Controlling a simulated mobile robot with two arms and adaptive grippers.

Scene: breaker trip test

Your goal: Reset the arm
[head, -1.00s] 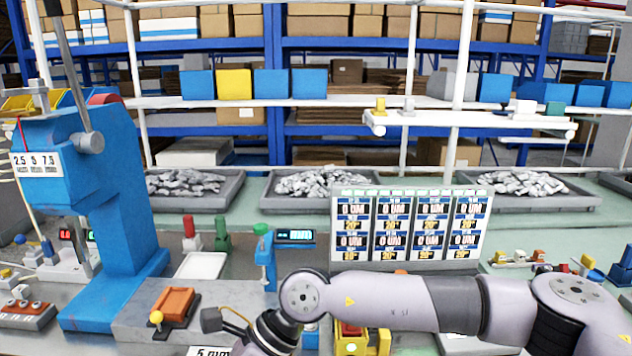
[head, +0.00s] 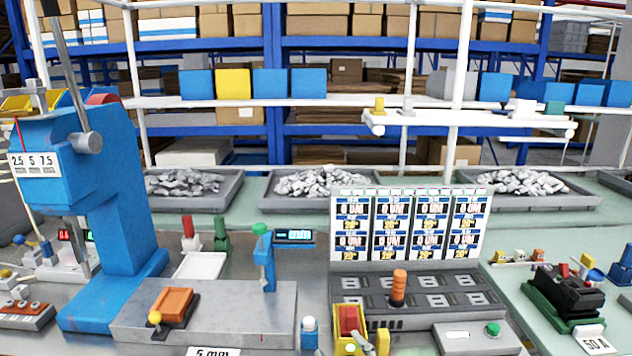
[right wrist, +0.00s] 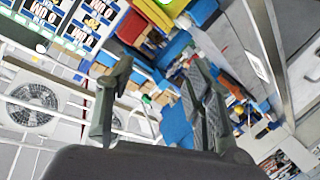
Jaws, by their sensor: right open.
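My right gripper (right wrist: 158,90) shows in the right wrist view with its two dark fingers spread apart and nothing between them. Neither of my arms is in the head view now. The right wrist view is tilted and shows the scene at an odd angle behind the fingers. My left gripper is in neither current view.
A blue press (head: 115,215) stands at left. A label board (head: 409,230) stands behind a dark slotted station (head: 375,297) with an orange-and-black cylinder (head: 398,288). A black device in a green holder (head: 563,298) sits at right. Grey bins (head: 322,204) line the back.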

